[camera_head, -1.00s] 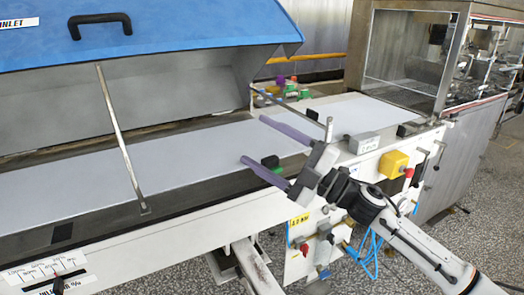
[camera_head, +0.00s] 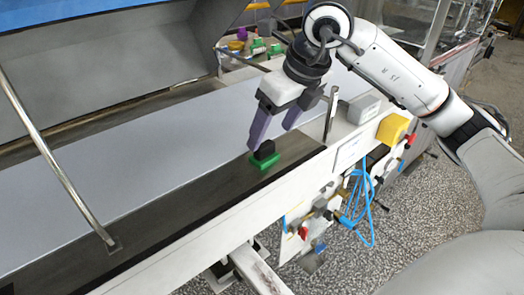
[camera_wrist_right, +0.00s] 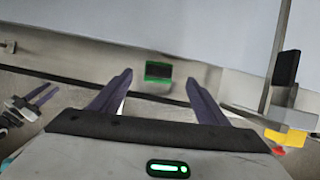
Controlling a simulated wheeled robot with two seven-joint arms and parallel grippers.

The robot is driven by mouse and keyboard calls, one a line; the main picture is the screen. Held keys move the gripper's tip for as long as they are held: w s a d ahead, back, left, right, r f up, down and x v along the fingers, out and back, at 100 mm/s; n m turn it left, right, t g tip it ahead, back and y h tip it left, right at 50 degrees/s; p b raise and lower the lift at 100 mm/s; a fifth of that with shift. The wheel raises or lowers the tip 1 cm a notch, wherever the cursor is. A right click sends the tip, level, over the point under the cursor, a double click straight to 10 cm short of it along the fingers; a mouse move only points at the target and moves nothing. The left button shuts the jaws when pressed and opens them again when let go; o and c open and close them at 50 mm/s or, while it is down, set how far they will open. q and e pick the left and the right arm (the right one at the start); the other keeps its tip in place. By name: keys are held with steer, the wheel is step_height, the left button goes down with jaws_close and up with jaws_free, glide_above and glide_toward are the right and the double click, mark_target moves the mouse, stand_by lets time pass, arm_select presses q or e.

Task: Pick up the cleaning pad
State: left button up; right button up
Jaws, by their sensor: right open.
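The cleaning pad appears to be the green block with a black grip (camera_head: 265,158), lying on the dark strip along the conveyor's front edge. In the right wrist view, the green and black pad (camera_wrist_right: 158,71) shows ahead, between the fingertips in the picture. My right gripper (camera_head: 272,138) is open, its purple fingers pointing down at the pad. One fingertip overlaps the black grip in the picture; I cannot tell whether they touch. My left gripper (camera_wrist_right: 38,97) shows small at the left of the right wrist view, its two fingers apart. It is out of the head view.
A thin upright metal post (camera_head: 331,113) and a grey box (camera_head: 362,108) stand right of the gripper, with a yellow block (camera_head: 392,129) beyond. A slanted metal rod (camera_head: 50,160) crosses the left side. The pale belt (camera_head: 140,160) behind the pad is clear.

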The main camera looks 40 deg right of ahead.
mark_target(265, 145)
steer(key=x, duration=0.6)
steer(key=shift+w+a+f+p, duration=0.1)
steer(key=shift+w+f+p, duration=0.05)
steer(key=shift+f+p, duration=0.2)
steer(key=shift+c, duration=0.5)
steer(key=shift+r, duration=0.1)
steer(key=c, duration=1)
